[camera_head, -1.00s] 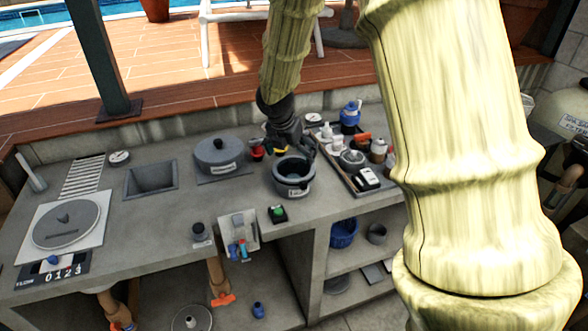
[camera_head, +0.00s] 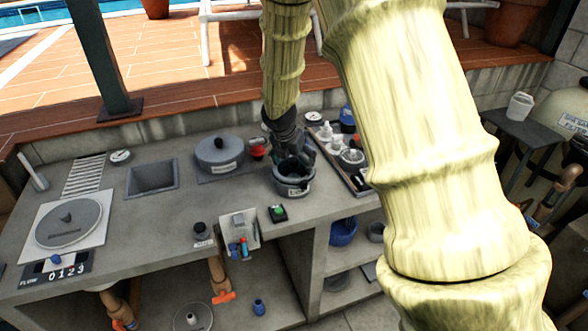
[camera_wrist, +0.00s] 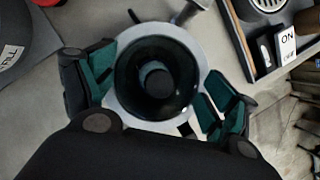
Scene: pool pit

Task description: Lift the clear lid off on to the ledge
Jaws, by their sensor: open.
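The clear lid (camera_wrist: 133,82) looks like a dark, see-through disc with a round dark knob. It sits in the grey ring-shaped rim of a pot (camera_wrist: 118,118) in the wrist view. In the head view the grey pot (camera_head: 292,188) stands on the concrete counter, and my gripper mostly hides its top. My gripper (camera_head: 291,164) is low over the pot, pointing down. In the wrist view my gripper (camera_wrist: 155,86) is open, with one green-padded finger on each side of the lid. Whether the pads touch the rim cannot be told.
A grey lidded pot (camera_head: 219,152) stands to the left, with a red item (camera_head: 258,152) between. A tray (camera_head: 352,177) of bottles and small items is close on the right. A green-buttoned box (camera_head: 278,213) is in front. The wooden deck edge (camera_head: 180,109) runs behind the counter.

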